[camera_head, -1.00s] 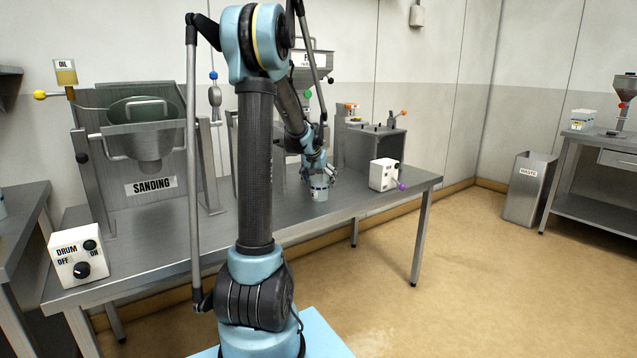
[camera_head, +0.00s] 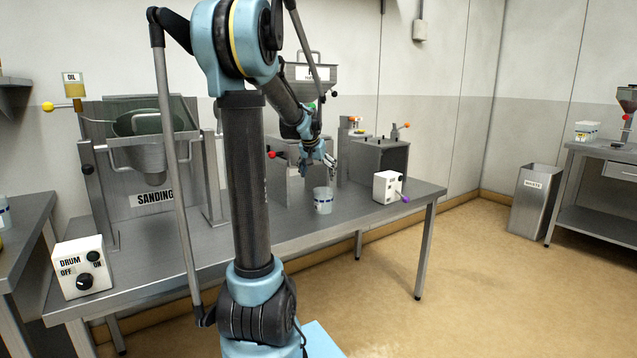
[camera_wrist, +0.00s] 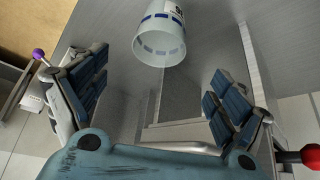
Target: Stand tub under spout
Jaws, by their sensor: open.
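The tub (camera_head: 323,201), pale with blue marks, stands upright on the steel bench, in front of a grey block-like housing. In the wrist view the tub (camera_wrist: 163,42) shows at the top, beyond the fingers, with nothing gripping it. My gripper (camera_head: 328,160) is open and empty, just above and behind the tub in the head view. Its fingers (camera_wrist: 160,88) are spread wide in the wrist view. A steel hopper (camera_head: 309,76) with a partly hidden label stands behind my arm. Its lower end is mostly hidden by my arm, so I cannot tell whether the tub is under a spout.
A red-knobbed lever (camera_head: 272,154) is left of my gripper. A white switch box (camera_head: 386,187) with a purple knob stands right of the tub. The sanding drum stand (camera_head: 152,165) and drum control box (camera_head: 82,268) are at left. Bare bench lies around the tub.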

